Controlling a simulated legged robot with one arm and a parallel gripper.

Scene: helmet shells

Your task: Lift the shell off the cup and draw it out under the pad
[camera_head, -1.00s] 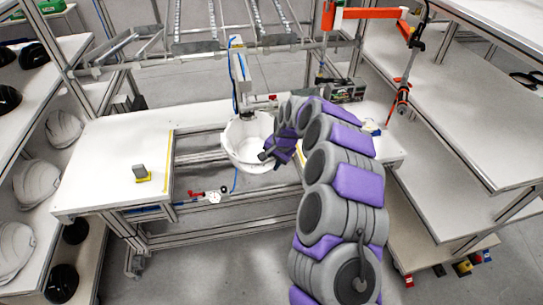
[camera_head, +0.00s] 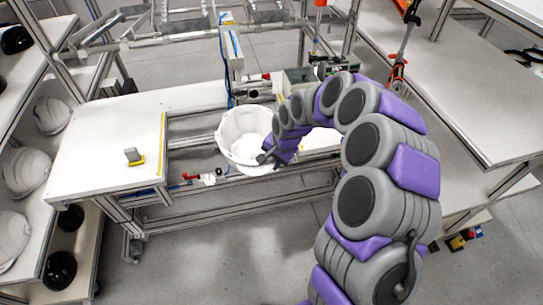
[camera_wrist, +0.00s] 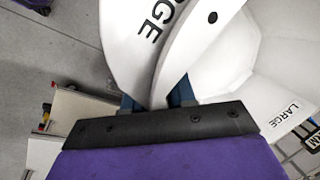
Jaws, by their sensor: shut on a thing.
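The white helmet shell (camera_head: 243,137) is held open side up at the gap in the workbench, in front of the upright post. My gripper (camera_head: 270,156) is at the shell's right front rim. In the wrist view the gripper (camera_wrist: 158,100) is shut on the shell's edge, and the white shell (camera_wrist: 215,70) with the word LARGE fills the upper right. The cup and the pad cannot be made out; the shell and the post may hide them. I cannot tell whether the shell still touches the cup.
The white bench top (camera_head: 105,140) to the left carries a small grey block with a yellow base (camera_head: 134,157). A grey-and-blue upright post (camera_head: 232,65) stands behind the shell. Shelves (camera_head: 28,170) with more shells stand at left, and a white table (camera_head: 470,90) at right. Floor in front is clear.

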